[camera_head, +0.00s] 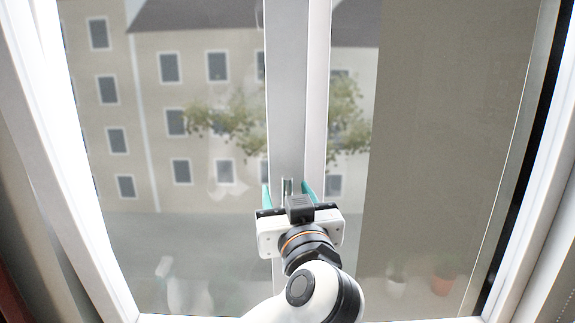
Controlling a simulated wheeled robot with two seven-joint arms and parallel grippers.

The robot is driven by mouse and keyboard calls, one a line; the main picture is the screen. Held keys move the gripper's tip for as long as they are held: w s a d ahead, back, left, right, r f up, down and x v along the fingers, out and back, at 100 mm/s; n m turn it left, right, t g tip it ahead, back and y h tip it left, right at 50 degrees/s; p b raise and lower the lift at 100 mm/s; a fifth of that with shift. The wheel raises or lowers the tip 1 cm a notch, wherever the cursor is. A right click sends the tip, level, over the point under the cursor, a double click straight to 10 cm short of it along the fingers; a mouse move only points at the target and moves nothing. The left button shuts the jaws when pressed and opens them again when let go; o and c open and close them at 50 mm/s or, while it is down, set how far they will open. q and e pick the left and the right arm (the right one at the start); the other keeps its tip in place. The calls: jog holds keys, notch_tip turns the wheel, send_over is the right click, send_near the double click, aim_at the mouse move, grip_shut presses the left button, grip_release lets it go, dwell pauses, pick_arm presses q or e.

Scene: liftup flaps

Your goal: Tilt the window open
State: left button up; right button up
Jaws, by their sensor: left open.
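The window has a pale vertical middle post (287,90) with a glass pane on each side. A small metallic window handle (287,186) shows low on this post, mostly hidden behind my left gripper. My left gripper (287,192) is open, with its two teal fingers pointing at the post, one on each side of the handle. I cannot tell whether a finger touches the handle. The white and black wrist hides the post's lower part. My right gripper is out of view.
White frame sides stand at the left (50,150) and right (545,200). A dark strip (520,190) runs along the right side. Buildings and foliage show through the glass.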

pick_arm(q)
jog(key=shift+s, duration=0.1)
jog(key=v, duration=0.6)
jog(key=shift+s, duration=0.45)
